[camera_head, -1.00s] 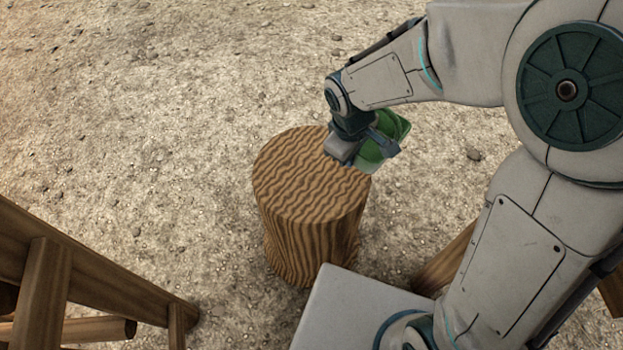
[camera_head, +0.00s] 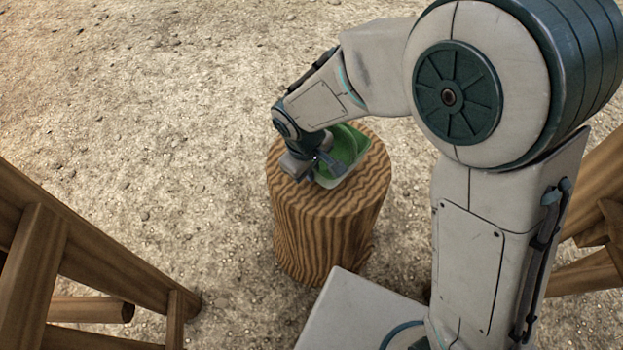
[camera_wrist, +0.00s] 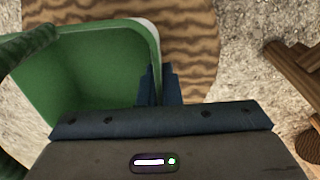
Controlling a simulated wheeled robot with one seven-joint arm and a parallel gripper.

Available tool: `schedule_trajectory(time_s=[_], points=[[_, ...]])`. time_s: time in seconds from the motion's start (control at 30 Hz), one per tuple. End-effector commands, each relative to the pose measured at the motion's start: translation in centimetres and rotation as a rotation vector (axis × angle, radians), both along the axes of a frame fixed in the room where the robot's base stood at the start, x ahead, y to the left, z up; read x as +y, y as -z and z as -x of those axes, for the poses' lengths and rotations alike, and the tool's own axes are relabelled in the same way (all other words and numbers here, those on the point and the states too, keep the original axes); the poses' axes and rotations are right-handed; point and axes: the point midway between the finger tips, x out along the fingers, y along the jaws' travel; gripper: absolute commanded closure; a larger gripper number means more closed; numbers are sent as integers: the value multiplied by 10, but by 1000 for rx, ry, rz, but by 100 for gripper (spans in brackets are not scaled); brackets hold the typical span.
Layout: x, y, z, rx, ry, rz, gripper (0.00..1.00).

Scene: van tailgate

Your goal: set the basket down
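The green basket (camera_head: 347,152) is over the top of a round wooden stump (camera_head: 370,192), towards its right and far side. It looks nearly upright; I cannot tell whether its base touches the wood. My gripper (camera_head: 318,166) is at the basket's near left side. In the wrist view the basket (camera_wrist: 85,75) fills the upper left, empty inside as far as I see. My gripper's fingers (camera_wrist: 159,88) are close together on the basket's right wall, with the stump's grain (camera_wrist: 190,50) beyond.
Wooden beams (camera_head: 100,260) stand at the lower left, and more timber (camera_head: 590,220) is at the right edge. Bare stony ground (camera_head: 130,110) lies open behind and left of the stump.

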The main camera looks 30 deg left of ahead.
Motion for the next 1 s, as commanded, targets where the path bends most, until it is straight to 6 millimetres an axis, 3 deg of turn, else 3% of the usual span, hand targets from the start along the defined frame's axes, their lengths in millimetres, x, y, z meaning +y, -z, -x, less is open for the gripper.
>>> schedule_trajectory(time_s=[0.2,0.57,0.67,0.7,1.0], points=[[-1,34,0,1,-2,2,100],[-1,37,0,0,0,0,100],[-1,36,0,0,0,0,76],[-1,36,0,0,0,0,74],[-1,34,0,0,0,0,74]])
